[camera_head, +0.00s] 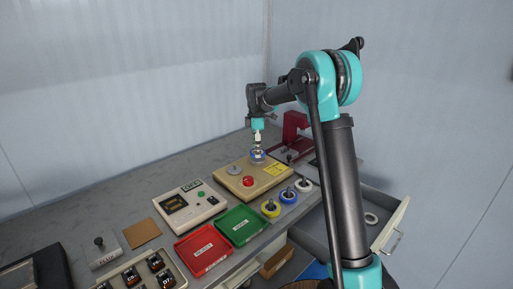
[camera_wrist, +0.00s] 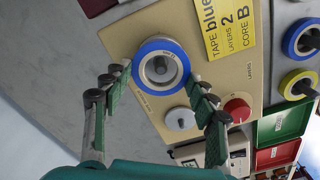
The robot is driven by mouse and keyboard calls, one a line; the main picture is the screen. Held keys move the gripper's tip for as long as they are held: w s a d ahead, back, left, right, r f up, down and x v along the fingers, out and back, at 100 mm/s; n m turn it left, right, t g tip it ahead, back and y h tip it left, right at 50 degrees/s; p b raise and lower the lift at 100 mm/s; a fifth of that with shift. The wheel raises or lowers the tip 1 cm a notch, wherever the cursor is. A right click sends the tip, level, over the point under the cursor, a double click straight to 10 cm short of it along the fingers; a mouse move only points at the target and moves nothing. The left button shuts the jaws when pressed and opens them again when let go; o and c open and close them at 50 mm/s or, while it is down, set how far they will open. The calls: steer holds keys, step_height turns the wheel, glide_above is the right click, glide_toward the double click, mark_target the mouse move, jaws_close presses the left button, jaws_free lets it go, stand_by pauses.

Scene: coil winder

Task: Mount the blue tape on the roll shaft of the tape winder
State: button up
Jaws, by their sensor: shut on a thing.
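The blue tape (camera_wrist: 139,58) is a blue ring with a pale inner band, between my gripper's fingers in the wrist view. My gripper (camera_wrist: 158,77) is shut on it, one finger at each side. A round metal part shows in the ring's hole; I cannot tell how far the ring sits down around the roll shaft. In the head view, my gripper (camera_head: 257,146) points down over the blue tape (camera_head: 258,156), low at the back of the beige tape winder (camera_head: 262,187).
A yellow card (camera_wrist: 225,27) on the winder reads "TAPE blue, LAYERS 2, CORE B". Yellow (camera_head: 270,208), blue (camera_head: 287,196) and white (camera_head: 303,185) rolls stand in front. Green (camera_head: 240,225) and red (camera_head: 203,249) trays lie front left. A red device (camera_head: 296,126) stands behind.

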steer(key=shift+f, duration=0.6)
steer(key=shift+f, duration=0.35)
steer(key=shift+f, duration=0.1)
steer(key=o, duration=1.1)
steer(key=shift+c, duration=0.2)
step_height(320, 180, up, 12)
